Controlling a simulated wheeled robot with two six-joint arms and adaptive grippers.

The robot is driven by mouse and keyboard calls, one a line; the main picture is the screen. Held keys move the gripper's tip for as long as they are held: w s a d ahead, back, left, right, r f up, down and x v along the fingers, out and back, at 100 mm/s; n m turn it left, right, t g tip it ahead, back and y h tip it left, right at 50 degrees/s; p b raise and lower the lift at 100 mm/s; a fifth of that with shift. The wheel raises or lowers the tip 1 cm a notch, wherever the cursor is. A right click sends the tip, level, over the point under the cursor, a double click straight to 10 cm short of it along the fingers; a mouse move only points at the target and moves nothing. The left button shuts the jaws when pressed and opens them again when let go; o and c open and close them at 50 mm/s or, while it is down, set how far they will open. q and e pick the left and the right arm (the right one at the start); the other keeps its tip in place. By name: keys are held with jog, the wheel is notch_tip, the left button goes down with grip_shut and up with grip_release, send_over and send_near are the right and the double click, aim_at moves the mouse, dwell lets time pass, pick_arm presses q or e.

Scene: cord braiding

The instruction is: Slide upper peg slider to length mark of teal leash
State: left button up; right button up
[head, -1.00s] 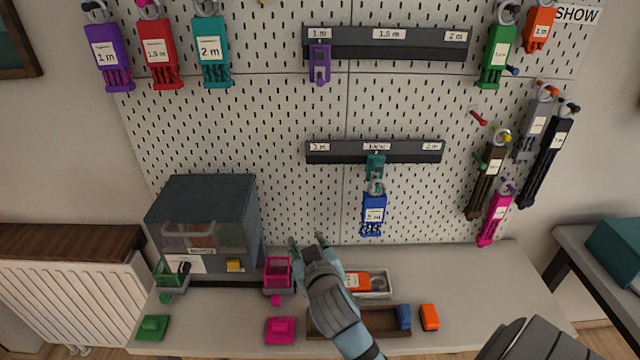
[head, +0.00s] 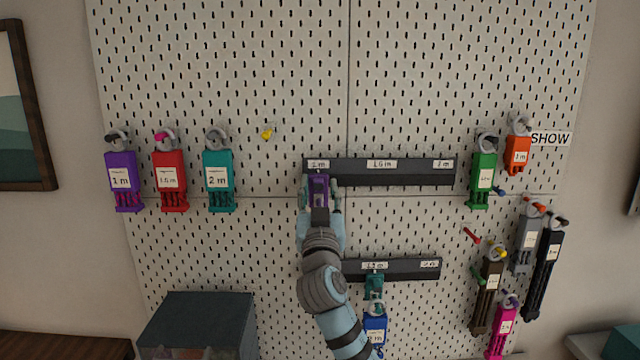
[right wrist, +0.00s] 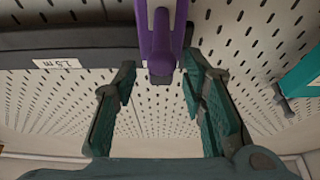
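The upper rail (head: 400,172) is a dark bar on the pegboard with marks 1 m, 1.5 m and 2 m from left to right. Its purple peg slider (head: 318,190) stands at the 1 m end; it also shows in the right wrist view (right wrist: 161,45). The teal leash (head: 218,178) hangs at the left, and its tag reads 2 m. My right gripper (head: 320,192) has its open fingers on either side of the purple slider. In the right wrist view the fingers (right wrist: 160,95) are apart, with gaps beside the slider. My left gripper is out of view.
A lower rail (head: 410,269) carries a teal slider (head: 374,286) and a blue leash (head: 375,328); my arm covers its left end. Purple (head: 122,180) and red (head: 170,180) leashes hang left; a green one (head: 482,180) hangs right of the upper rail.

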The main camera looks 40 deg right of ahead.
jog(key=shift+w+d+r, duration=0.1)
jog(key=shift+w+r, duration=0.05)
jog(key=shift+w, duration=0.05)
grip_shut()
jog(key=shift+d, duration=0.15)
